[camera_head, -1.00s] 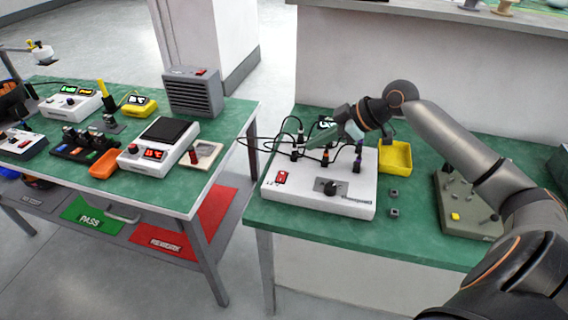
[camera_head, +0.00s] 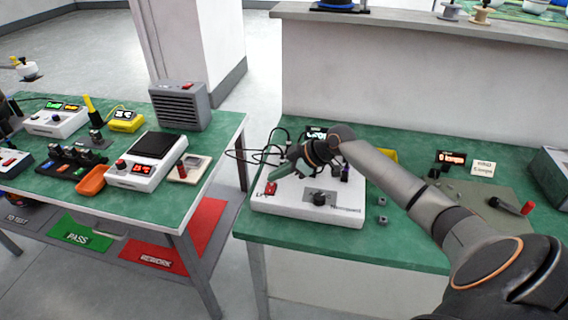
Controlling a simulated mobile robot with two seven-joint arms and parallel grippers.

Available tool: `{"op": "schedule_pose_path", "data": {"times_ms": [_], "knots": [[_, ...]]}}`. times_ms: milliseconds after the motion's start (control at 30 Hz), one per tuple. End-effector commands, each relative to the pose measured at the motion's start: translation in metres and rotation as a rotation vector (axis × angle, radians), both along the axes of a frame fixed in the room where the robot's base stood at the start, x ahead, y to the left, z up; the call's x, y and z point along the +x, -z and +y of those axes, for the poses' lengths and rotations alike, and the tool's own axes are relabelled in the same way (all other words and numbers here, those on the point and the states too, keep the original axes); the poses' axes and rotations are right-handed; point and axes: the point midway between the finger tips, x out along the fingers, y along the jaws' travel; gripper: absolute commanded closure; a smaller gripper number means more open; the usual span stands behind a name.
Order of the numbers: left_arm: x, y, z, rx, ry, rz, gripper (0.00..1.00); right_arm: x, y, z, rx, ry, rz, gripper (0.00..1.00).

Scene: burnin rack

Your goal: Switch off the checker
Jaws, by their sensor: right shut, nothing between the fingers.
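The white box that looks like the checker (camera_head: 335,213) sits at the left front of the right green table. Its red rocker switch (camera_head: 271,188) is at the left of its top, and a black knob (camera_head: 319,198) is near the middle. I cannot read the switch's position. My right gripper (camera_head: 277,173) is shut and empty, over the box's left part, with its fingers pointing down close behind the red switch. I cannot tell if they touch it. My forearm and wrist hide part of the box's back and its plugs. My left gripper is not in view.
A yellow tray (camera_head: 389,156) is partly behind my arm. Two small grey blocks (camera_head: 382,221) lie right of the box. A display (camera_head: 451,157) stands farther right. The left table holds a white device with red digits (camera_head: 150,167) and a grey vented box (camera_head: 181,105).

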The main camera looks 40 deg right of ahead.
Motion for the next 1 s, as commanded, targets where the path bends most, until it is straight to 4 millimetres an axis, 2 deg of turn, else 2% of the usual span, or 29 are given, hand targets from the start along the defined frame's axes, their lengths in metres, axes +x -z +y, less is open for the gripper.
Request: {"op": "schedule_pose_path", "data": {"times_ms": [200, 533, 667, 1000], "knots": [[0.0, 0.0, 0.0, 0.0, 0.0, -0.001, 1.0, 0.001, 0.016, -0.002, 0.0, 0.0, 0.0, 1.0], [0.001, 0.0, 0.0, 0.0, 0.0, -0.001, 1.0, 0.001, 0.017, -0.002, 0.0, 0.0, 0.0, 1.0], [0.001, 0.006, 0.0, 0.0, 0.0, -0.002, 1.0, 0.002, 0.027, -0.002, 0.003, 0.001, 0.002, 1.0], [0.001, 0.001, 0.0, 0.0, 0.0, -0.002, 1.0, 0.0, 0.025, -0.001, 0.004, -0.001, 0.009, 1.0]]}}
